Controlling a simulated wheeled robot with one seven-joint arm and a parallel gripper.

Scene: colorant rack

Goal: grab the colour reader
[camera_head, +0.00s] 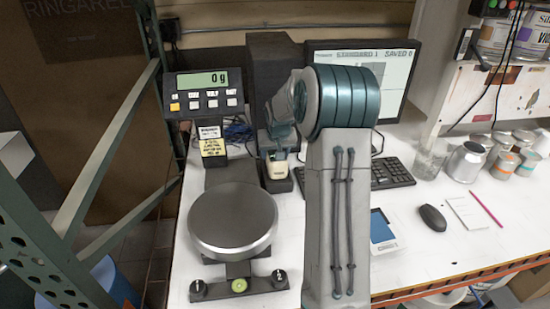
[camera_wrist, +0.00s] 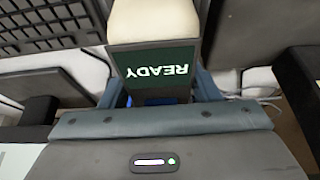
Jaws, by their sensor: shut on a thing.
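The colour reader (camera_head: 277,168) is a small cream and dark device. It appears upright over a black base (camera_head: 278,185) in front of a tall black box, between the scale and my arm. I cannot tell whether it rests on that base or is held just above it. My gripper (camera_head: 279,140) is around its upper part and shut on it. In the wrist view the reader (camera_wrist: 154,70) shows a cream end and a dark green screen reading READY, upside down. The blue fingers of my gripper (camera_wrist: 157,88) flank it, and their tips are partly hidden behind it.
A scale with a round grey pan (camera_head: 233,220) and a display (camera_head: 205,92) reading 0 g stands left. A monitor (camera_head: 390,70), keyboard (camera_head: 392,172), mouse (camera_head: 433,217) and several small cans (camera_head: 465,162) are right. A green rack post (camera_head: 105,150) borders the left side.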

